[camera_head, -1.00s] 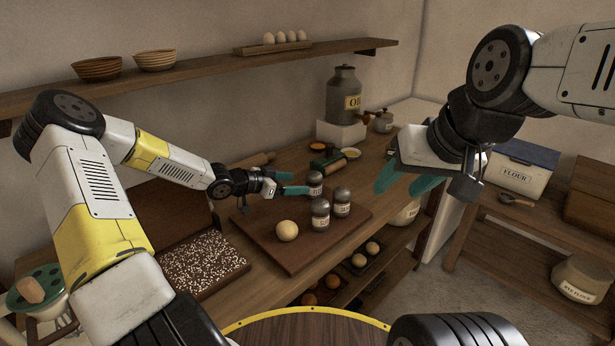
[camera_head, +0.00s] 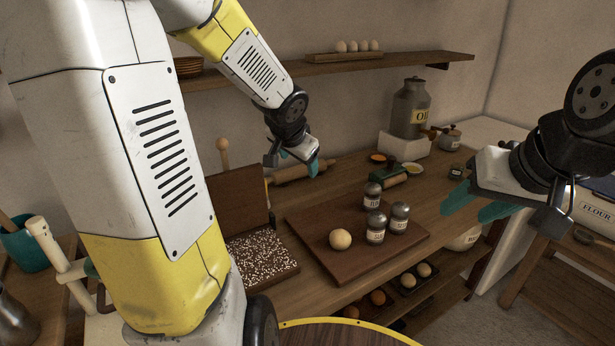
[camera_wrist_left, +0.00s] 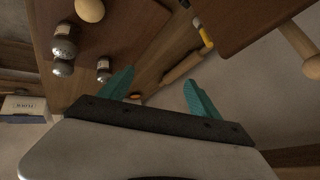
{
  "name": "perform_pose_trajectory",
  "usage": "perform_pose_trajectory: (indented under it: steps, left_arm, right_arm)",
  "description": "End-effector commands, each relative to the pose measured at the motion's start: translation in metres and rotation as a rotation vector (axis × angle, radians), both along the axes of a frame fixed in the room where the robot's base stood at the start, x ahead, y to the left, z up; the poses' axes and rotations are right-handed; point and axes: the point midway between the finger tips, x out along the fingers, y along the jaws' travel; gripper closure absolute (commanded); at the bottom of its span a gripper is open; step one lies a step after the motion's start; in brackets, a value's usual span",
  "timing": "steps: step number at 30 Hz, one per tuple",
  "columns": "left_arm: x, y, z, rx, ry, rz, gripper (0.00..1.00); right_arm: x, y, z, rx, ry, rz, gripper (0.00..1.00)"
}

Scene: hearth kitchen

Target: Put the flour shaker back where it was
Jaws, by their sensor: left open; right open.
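Three grey-topped glass shakers stand upright on a wooden board (camera_head: 310,250): one at the back (camera_head: 372,195), one in front (camera_head: 376,228), and one to the right (camera_head: 399,218). Their labels are too small to read, so I cannot tell which holds flour. All three also show in the left wrist view, the nearest to the gripper at the right (camera_wrist_left: 103,70). My left gripper (camera_head: 301,166) is open and empty, raised behind and left of the shakers, apart from them; its teal fingers show in the wrist view (camera_wrist_left: 157,84). My right gripper (camera_head: 474,204) is open and empty at the right.
A dough ball (camera_head: 340,239) sits on the board beside the shakers. A rolling pin (camera_head: 297,173) lies behind. A speckled tray (camera_head: 258,258) stands left of the board. An oil can (camera_head: 411,108) stands at the back. A wall shelf (camera_head: 390,63) runs above.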

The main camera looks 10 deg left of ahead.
Motion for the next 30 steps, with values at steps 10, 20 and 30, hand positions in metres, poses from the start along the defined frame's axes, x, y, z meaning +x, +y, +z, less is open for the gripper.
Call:
perform_pose_trajectory:
  steps: [10,20,30]
  left_arm:
    - [-0.164,-0.027,0.064,-0.295,0.079,0.242,0.28]
    - [-0.212,-0.05,0.068,-0.454,0.138,0.236,0.28]
    - [-0.211,-0.05,0.068,-0.452,0.137,0.238,0.28]
  right_arm:
    - [0.0,0.0,0.0,0.0,0.0,0.0,0.52]
    - [0.0,0.0,0.0,0.0,0.0,0.0,0.52]
    - [0.0,0.0,0.0,0.0,0.0,0.0,0.52]
